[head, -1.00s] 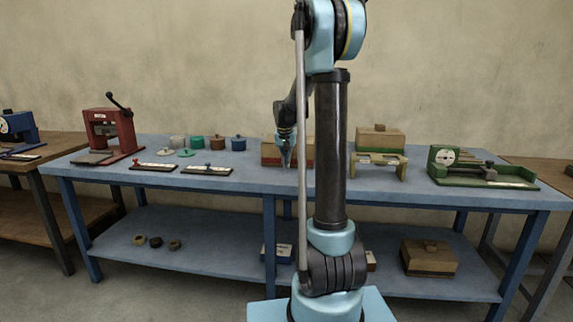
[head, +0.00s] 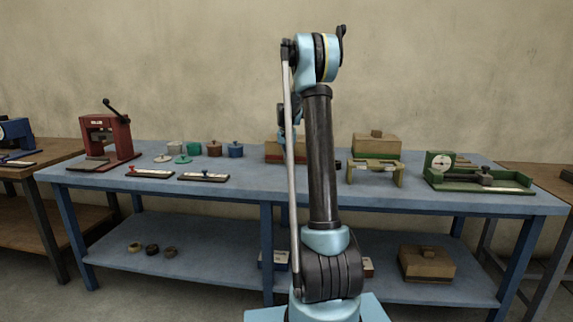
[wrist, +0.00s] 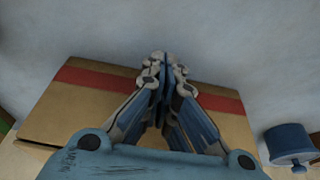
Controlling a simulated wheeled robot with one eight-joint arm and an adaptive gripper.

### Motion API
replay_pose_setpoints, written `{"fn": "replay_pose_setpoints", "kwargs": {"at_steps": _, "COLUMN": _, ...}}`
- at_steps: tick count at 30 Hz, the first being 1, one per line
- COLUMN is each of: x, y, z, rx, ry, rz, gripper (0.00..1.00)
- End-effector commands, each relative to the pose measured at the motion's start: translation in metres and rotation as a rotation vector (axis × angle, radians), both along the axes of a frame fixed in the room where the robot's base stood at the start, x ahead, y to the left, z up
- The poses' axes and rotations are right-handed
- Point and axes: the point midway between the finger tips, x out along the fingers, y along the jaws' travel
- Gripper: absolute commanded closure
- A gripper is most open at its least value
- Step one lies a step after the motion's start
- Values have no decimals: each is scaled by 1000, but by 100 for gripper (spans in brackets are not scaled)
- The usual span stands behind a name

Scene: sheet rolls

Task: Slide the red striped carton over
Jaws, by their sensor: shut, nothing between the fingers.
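The carton, brown with a red stripe, stands on the blue workbench (head: 130,182) in the head view, partly hidden by my arm. In the wrist view the carton (wrist: 85,105) spans the middle of the picture, its red band running lengthwise. My gripper (wrist: 161,62) is shut with nothing between its fingers. It covers the carton's middle, its tips by the edge farther from the wrist camera. I cannot tell whether the tips touch the carton. In the head view the gripper is mostly hidden behind my arm.
A blue lidded pot (wrist: 288,143) stands beside the carton; more pots (head: 214,149) stand in that row.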

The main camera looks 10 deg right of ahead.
Motion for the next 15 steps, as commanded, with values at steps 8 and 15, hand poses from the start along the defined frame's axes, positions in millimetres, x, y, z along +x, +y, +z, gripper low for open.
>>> {"fn": "replay_pose_setpoints", "kwargs": {"at_steps": 8, "x": 49, "y": -16, "z": 0, "rx": 0, "ry": 0, "rz": 0, "gripper": 100}}
{"fn": "replay_pose_setpoints", "kwargs": {"at_steps": 15, "x": 88, "y": -29, "z": 0, "rx": -1, "ry": 0, "rz": -1, "gripper": 100}}
